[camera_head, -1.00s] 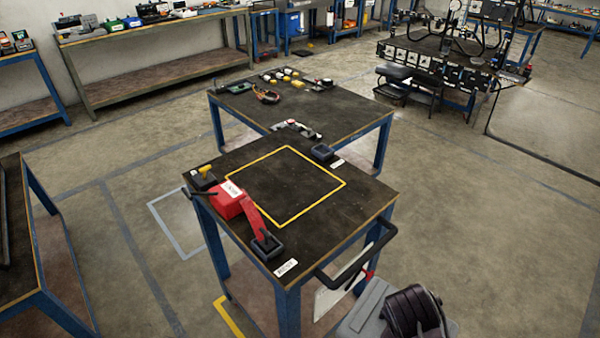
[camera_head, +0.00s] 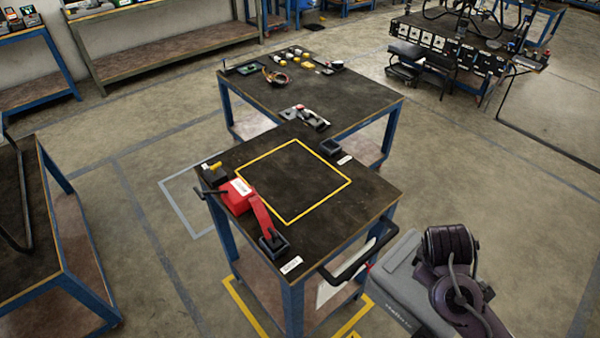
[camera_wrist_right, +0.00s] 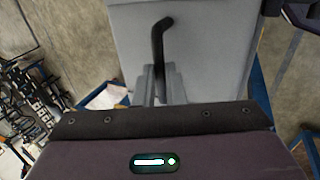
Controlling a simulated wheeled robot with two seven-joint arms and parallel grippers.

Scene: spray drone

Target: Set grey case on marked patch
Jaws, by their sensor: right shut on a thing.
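A grey case (camera_head: 394,282) with lettering on its side is at the lower right of the head view, in front of the near table. My right arm hides part of it there. In the right wrist view the case (camera_wrist_right: 205,35) fills the upper middle, and my right gripper (camera_wrist_right: 163,82) is shut on its dark handle (camera_wrist_right: 160,38). A yellow floor outline (camera_head: 238,302) shows by the near table's feet, partly hidden by the table and case. Another yellow square outline (camera_head: 322,207) marks the tabletop. My left gripper is in neither view.
The near table (camera_head: 345,228) carries a red tool (camera_head: 237,196) and small dark trays along its edges. A push handle (camera_head: 362,258) juts from its right side. A second table (camera_head: 345,95) stands behind. Floor at right is open.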

